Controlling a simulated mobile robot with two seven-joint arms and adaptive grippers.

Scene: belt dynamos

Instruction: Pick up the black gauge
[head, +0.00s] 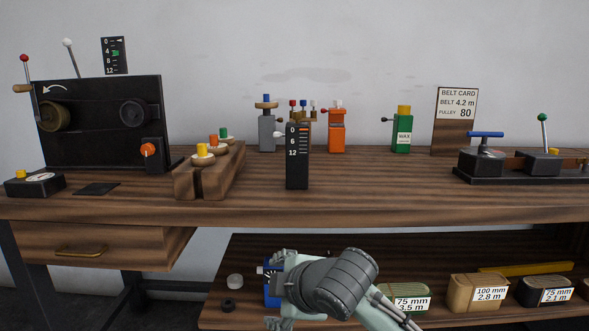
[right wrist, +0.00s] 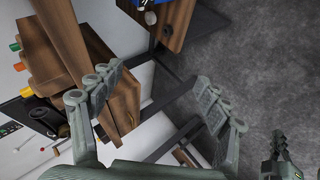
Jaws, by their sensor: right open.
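A tall black gauge (head: 297,157) with a white scale marked 0, 6 and 12 stands upright near the middle of the workbench (head: 375,205). A low black box with a dial (head: 35,186) lies at the bench's left end; which of them the task means I cannot tell for sure. My right gripper (head: 274,290) is open, below the bench top and in front of the lower shelf, apart from both. Its spread fingers (right wrist: 160,80) show empty in the right wrist view. My left gripper (right wrist: 285,160) shows partly at that view's lower right corner; its jaw state is unclear.
A wooden block with coloured knobs (head: 208,172) stands left of the tall gauge. Orange (head: 337,131) and green (head: 402,132) devices stand behind it. The bench's front edge overhangs the lower shelf (head: 350,245). Bare bench top lies right of the gauge.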

